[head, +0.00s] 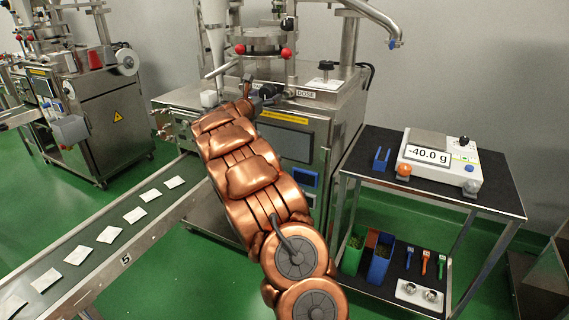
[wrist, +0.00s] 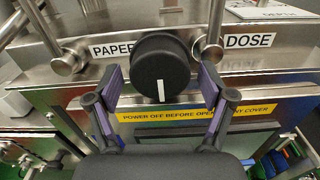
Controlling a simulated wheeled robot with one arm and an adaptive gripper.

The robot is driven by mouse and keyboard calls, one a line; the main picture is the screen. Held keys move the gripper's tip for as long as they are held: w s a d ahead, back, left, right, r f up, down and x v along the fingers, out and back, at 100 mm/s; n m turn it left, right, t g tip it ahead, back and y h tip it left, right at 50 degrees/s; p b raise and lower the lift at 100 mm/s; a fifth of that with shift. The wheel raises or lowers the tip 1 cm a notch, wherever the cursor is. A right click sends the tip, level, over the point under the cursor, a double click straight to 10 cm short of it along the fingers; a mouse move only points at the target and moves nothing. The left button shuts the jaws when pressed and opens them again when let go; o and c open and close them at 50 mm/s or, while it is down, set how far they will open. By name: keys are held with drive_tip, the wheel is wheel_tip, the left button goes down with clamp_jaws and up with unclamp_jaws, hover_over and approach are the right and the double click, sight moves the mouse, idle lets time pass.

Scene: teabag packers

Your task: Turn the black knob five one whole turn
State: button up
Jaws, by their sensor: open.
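A round black knob (wrist: 162,62) with a white line pointing down toward the bottom of the picture sits on the steel machine front, between the labels PAPER and DOSE. No number shows on it. My gripper (wrist: 159,72) is open, with one purple-lined finger on each side of this knob. Only narrow gaps show between the pads and the knob, and I cannot tell whether either pad touches. In the head view my gripper (head: 262,92) is at the machine's upper front edge, and my arm and gripper largely hide the knob there.
The steel machine (head: 330,125) has a yellow warning strip (wrist: 190,113) below the knob. Another black knob (head: 326,65) stands on its top near DOSE. A conveyor (head: 150,232) with several teabags lies left. A cart (head: 345,160) with a scale (head: 452,170) stands right.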

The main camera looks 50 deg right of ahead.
drive_tip(key=n+p, duration=0.2)
drive_tip(key=shift+r+n+p, duration=0.2)
drive_tip(key=shift+n+p, duration=0.2)
drive_tip(key=b+v, duration=0.2)
drive_tip(key=v, duration=0.6)
drive_tip(key=s+a+f+m+g+y+b, duration=0.1)
drive_tip(key=s+a+f+m+g+y, duration=0.1)
drive_tip(key=s, duration=0.6)
drive_tip(key=s+a+f+m+g+y+b, duration=0.2)
drive_tip(key=s+a+f+m, duration=0.3)
drive_tip(key=s+m, duration=0.2)
drive_tip(key=s+a+f+m+g+y+b, duration=0.1)
drive_tip(key=s+a+f+m+g+b, duration=0.1)
drive_tip(key=s, duration=0.7)
drive_tip(key=shift+a+f+m+g+y, duration=0.35)
drive_tip(key=shift+a+f+m, duration=0.45)
drive_tip(key=shift+m, duration=0.9)
drive_tip(key=shift+a+r, duration=0.15)
